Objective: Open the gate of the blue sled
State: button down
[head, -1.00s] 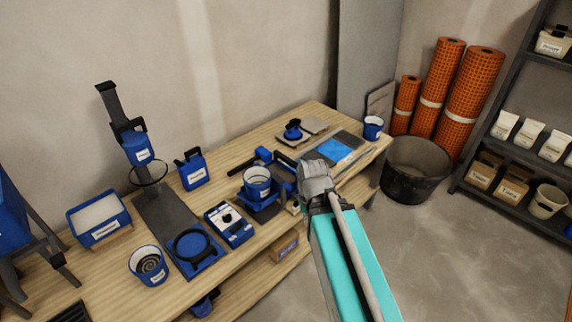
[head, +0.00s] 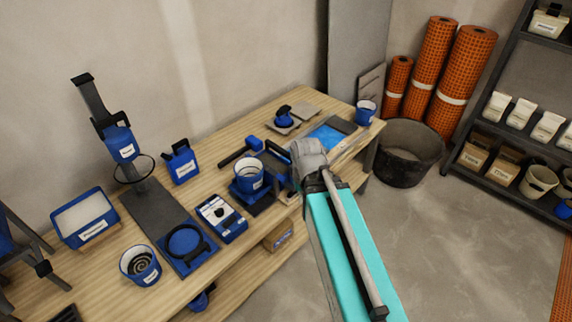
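A blue piece with a dark upright handle frame (head: 274,158), which looks like the blue sled, is on the bench just left of my arm's end. My wrist covers its right part, and I cannot make out its gate. My gripper (head: 297,178) is at the bench's front side, close to this piece. The wrist and arm hide most of the gripper, so its fingers and any contact are unclear. A white-and-blue bucket (head: 249,176) stands on a dark-blue base just left of it.
The wooden bench (head: 222,150) also holds a blue-and-white device (head: 221,217), a ring plate (head: 186,246), a hammer-like tool (head: 240,152) and a blue-topped board (head: 326,137). A black tub (head: 408,153) stands on the floor at right. The floor (head: 455,245) in front is clear.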

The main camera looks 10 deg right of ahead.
jog(key=w+f+n+t+y+b, duration=0.2)
jog(key=w+n, duration=0.5)
jog(key=w, duration=2.1)
jog(key=shift+d+f+t+b, duration=0.4)
jog(key=shift+f+b, duration=0.15)
jog(key=shift+b, duration=0.4)
jog(key=shift+a+f, duration=0.1)
jog(key=shift+f, duration=0.05)
jog(key=b+x, duration=1)
jog(key=shift+s+d, duration=0.6)
jog(key=shift+s, duration=0.2)
jog(key=shift+s+d, duration=0.6)
jog(key=shift+s, duration=0.25)
